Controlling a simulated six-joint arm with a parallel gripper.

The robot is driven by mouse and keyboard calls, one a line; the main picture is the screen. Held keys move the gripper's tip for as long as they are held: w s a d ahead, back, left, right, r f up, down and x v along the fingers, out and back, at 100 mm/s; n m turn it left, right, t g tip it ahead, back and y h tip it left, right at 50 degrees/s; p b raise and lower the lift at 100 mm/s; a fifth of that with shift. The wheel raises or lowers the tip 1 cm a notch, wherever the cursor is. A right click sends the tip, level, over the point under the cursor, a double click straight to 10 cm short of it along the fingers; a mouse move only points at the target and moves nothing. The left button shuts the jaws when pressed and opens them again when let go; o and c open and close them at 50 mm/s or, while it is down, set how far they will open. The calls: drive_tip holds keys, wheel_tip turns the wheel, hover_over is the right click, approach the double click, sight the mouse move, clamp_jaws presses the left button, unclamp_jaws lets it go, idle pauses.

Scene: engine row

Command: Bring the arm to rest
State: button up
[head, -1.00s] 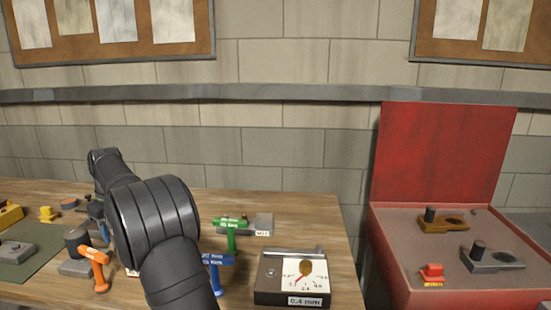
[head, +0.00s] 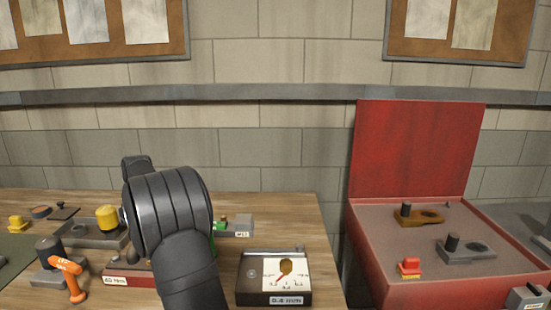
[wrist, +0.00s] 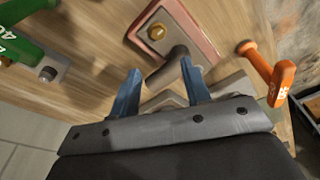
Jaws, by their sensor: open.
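My gripper (wrist: 159,82) shows in the wrist view with its two blue fingers spread apart and nothing held between them. A dark grey post (wrist: 180,62) stands beyond the fingertips; I cannot tell the distance. My black arm (head: 178,220) rises in the middle of the head view and hides the gripper there. In the wrist view, a pinkish-red block with a brass bolt (wrist: 168,36) lies ahead, a green-handled tool (wrist: 22,50) is at the left and an orange-handled tool (wrist: 268,72) at the right. The orange tool also shows in the head view (head: 68,272).
A gauge box (head: 274,278) labelled 0.4 mm sits at the table's right front. A red open case (head: 372,268) with several parts stands further right. A yellow-topped part (head: 107,217) is left of my arm. Bare wood (head: 295,212) lies behind the gauge.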

drive_tip(key=shift+m, duration=0.6)
drive_tip(key=shift+o, duration=0.3)
